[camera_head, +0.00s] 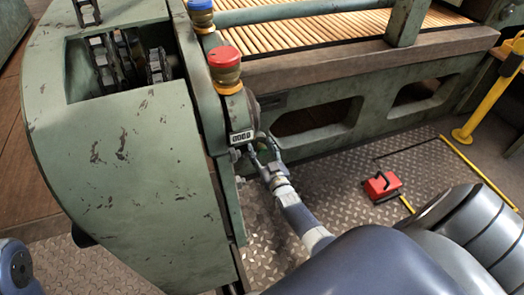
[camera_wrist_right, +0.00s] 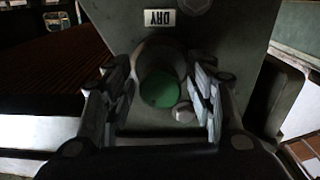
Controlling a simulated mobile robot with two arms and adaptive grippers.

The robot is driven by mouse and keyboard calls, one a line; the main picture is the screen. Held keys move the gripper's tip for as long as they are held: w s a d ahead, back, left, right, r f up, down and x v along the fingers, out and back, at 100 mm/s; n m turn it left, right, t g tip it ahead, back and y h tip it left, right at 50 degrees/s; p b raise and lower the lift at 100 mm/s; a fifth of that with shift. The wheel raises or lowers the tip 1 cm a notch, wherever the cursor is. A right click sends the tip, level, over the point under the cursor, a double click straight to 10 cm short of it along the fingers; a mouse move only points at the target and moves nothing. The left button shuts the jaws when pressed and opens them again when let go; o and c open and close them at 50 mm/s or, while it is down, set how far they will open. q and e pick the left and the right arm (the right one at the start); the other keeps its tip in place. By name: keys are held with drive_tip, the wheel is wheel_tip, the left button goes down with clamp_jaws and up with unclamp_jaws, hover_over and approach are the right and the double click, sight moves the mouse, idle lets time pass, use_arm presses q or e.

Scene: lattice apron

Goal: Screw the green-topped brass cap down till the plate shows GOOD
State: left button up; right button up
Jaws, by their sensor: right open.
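The green-topped cap (camera_wrist_right: 158,89) sits in a round dark collar on the machine face in the right wrist view. Its brass sides are too dark to make out. A small pale plate (camera_wrist_right: 161,18) above it reads DRY, upside down in this view. My right gripper (camera_wrist_right: 164,98) is open, one finger on each side of the cap; I cannot tell whether they touch it. In the head view my right gripper (camera_head: 257,150) is at the machine's side, hiding most of the cap. My left gripper is out of view.
A red-topped knob (camera_head: 225,57) and a blue-topped one (camera_head: 200,14) stand above on the green machine housing (camera_head: 120,160). A small counter (camera_head: 241,137) is beside my gripper. A red box (camera_head: 382,187) lies on the tread-plate floor near a yellow post (camera_head: 487,105).

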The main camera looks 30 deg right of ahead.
drive_tip(key=c, duration=1.1)
drive_tip(key=shift+m, duration=0.3)
drive_tip(key=m, duration=0.3)
drive_tip(key=shift+m, duration=0.3)
drive_tip(key=m, duration=0.3)
drive_tip(key=shift+m, duration=0.3)
drive_tip(key=m, duration=0.3)
drive_tip(key=shift+m+b, duration=0.55)
drive_tip(key=shift+m, duration=1.25)
